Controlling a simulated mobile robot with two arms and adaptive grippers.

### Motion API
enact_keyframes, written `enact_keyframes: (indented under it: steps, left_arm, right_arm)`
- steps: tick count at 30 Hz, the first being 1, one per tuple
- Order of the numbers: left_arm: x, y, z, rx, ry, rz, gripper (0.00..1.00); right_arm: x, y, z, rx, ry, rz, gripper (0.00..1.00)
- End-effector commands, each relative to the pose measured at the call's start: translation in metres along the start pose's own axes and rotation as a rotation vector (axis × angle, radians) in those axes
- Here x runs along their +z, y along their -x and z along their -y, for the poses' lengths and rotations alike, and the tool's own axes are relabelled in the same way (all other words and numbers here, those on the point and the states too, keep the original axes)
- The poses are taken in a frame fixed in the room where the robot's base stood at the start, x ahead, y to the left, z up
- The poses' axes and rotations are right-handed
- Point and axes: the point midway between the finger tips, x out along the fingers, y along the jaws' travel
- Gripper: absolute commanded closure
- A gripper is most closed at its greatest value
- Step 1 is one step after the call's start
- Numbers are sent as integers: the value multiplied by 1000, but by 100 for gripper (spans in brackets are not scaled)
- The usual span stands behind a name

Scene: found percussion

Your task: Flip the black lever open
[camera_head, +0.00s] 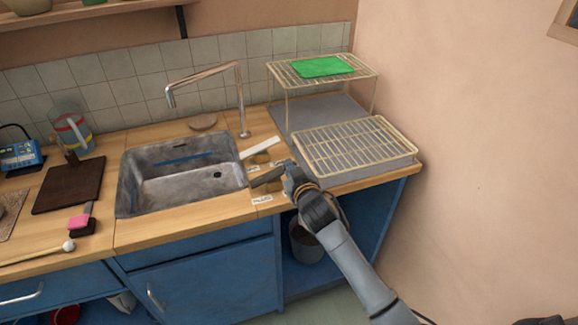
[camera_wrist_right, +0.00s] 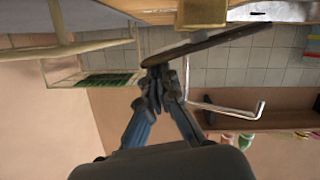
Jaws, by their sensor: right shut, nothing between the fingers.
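The black lever (camera_head: 267,178) is a dark flat bar on the counter just right of the sink, slanting up to the right. In the right wrist view the lever (camera_wrist_right: 215,42) runs slanting across the top, near a brass-coloured block (camera_wrist_right: 203,13). My right gripper (camera_head: 288,172) is shut and empty at the lever's right end. In the wrist view its fingertips (camera_wrist_right: 156,76) are right by the lever's end; I cannot tell whether they touch. My left gripper is not in view.
A white lever (camera_head: 261,147) lies just behind. The metal sink (camera_head: 181,177) with its tall tap (camera_head: 241,100) is at left. A wire drying rack (camera_head: 353,147) stands close on the right, with a raised shelf (camera_head: 300,78) holding a green tray (camera_head: 322,67). A bin (camera_head: 304,243) sits below.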

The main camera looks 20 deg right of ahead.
Motion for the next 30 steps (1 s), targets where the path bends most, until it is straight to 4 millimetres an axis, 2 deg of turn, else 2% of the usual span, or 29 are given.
enact_keyframes:
  steps: [17, 30]
  left_arm:
    - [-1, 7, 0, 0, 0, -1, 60]
    - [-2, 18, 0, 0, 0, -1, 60]
  right_arm:
    - [6, -2, -4, -31, -124, 1, 100]
    - [23, -6, -10, -102, -412, 2, 100]
